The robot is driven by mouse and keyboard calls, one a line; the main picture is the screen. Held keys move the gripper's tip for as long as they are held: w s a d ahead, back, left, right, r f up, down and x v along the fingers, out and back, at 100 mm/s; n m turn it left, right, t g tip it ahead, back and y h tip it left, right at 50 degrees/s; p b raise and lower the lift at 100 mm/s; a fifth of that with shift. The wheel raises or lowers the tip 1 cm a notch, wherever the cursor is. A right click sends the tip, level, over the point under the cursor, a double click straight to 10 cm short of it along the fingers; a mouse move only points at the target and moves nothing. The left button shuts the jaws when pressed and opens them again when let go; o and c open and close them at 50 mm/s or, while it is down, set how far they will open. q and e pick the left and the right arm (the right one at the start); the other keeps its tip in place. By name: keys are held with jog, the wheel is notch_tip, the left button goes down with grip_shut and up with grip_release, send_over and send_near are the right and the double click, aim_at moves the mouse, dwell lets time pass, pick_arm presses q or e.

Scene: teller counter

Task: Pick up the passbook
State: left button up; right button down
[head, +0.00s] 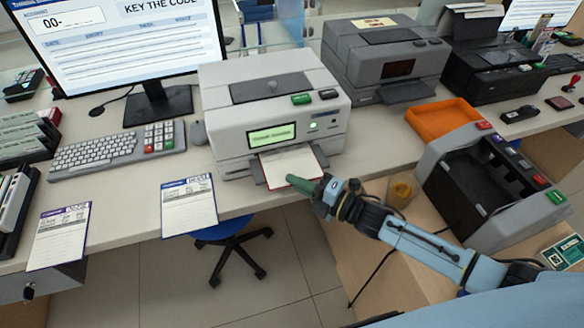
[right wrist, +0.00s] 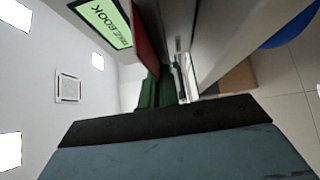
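The passbook (head: 291,164) lies open, white pages up with a dark red edge, sticking out of the front slot of the grey passbook printer (head: 268,107). My right gripper (head: 300,183), with green fingertips, is at its front edge and hides part of that edge. In the right wrist view the red cover (right wrist: 146,38) runs down to the green fingers (right wrist: 157,92). I cannot tell whether the fingers are closed on it. My left gripper is not in view.
Two printed sheets, one with a purple header (head: 59,236) and one with a blue header (head: 189,206), overhang the counter's front edge. A keyboard (head: 110,149) and mouse (head: 198,132) are left of the printer. An orange tray (head: 441,119) and grey machine (head: 490,188) are at right.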

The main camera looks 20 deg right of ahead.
jog(key=shift+r, duration=0.1)
jog(key=shift+r, duration=0.2)
jog(key=s+p, duration=0.1)
jog(key=s, duration=1.7)
jog(key=shift+d, duration=0.3)
